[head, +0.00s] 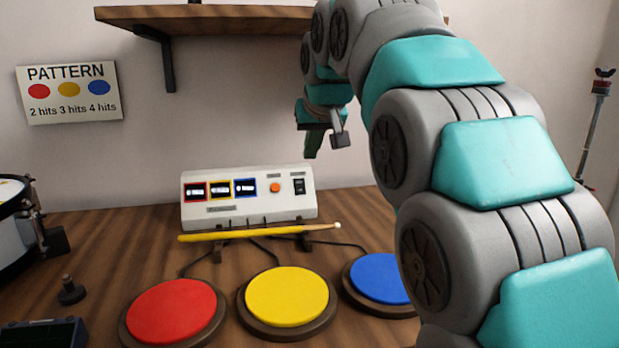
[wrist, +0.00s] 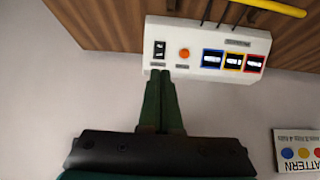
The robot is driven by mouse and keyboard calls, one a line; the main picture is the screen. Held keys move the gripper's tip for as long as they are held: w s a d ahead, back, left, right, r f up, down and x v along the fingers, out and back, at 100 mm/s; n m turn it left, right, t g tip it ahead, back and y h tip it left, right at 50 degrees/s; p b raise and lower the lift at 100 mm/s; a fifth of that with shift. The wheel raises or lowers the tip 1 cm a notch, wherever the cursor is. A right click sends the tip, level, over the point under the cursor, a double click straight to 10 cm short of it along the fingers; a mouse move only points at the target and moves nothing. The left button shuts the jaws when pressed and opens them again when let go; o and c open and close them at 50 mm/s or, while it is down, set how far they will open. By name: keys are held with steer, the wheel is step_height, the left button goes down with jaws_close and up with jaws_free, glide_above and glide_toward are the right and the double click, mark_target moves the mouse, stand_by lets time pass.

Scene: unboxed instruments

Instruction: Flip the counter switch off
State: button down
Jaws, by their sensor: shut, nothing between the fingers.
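The counter (head: 250,210) is a white box on the wooden table against the wall. Its black rocker switch (head: 299,186) is at the right end of its face, beside an orange button (head: 275,187). In the wrist view the switch (wrist: 159,49) and the orange button (wrist: 184,53) lie just beyond my fingertips. My gripper (head: 312,150) is shut and empty, above and apart from the counter, with its fingers pointing down. In the wrist view the shut green fingers of my gripper (wrist: 160,75) point toward the switch end of the counter. I cannot tell which way the switch is set.
A yellow drumstick (head: 245,233) rests across holders before the counter. Red (head: 172,310), yellow (head: 287,296) and blue (head: 380,278) pads lie in front, with cables. A wooden shelf (head: 200,17) hangs above. A drum (head: 15,227) is at the left. A pattern sign (head: 70,92) is on the wall.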

stand_by(0.4)
glide_toward(299, 183)
steer(key=x, duration=0.6)
steer(key=shift+s+d+f, duration=0.1)
steer(key=shift+s+f, duration=0.05)
steer(key=shift+w+f, duration=0.15)
steer(key=shift+w, duration=0.15)
